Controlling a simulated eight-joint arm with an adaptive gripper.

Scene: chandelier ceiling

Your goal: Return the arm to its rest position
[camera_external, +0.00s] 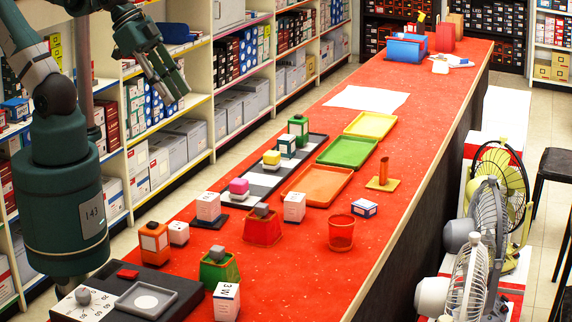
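My arm (66,215) rises at the left of the external view, with its upper part cut off by the frame's top edge. My gripper (177,94) hangs in the air at the upper left, in front of the shelves and well above the red counter (290,265). Its fingers point down and to the right. I see nothing held between them, but the fingers overlap at this angle and their opening is unclear.
Orange (317,187), green (348,152) and yellow (371,125) trays lie along the counter. Small cubes and bins stand nearer; a scale (148,299) sits at the near end. Shelves (245,55) line the left, fans (490,205) the right. Air around the gripper looks free.

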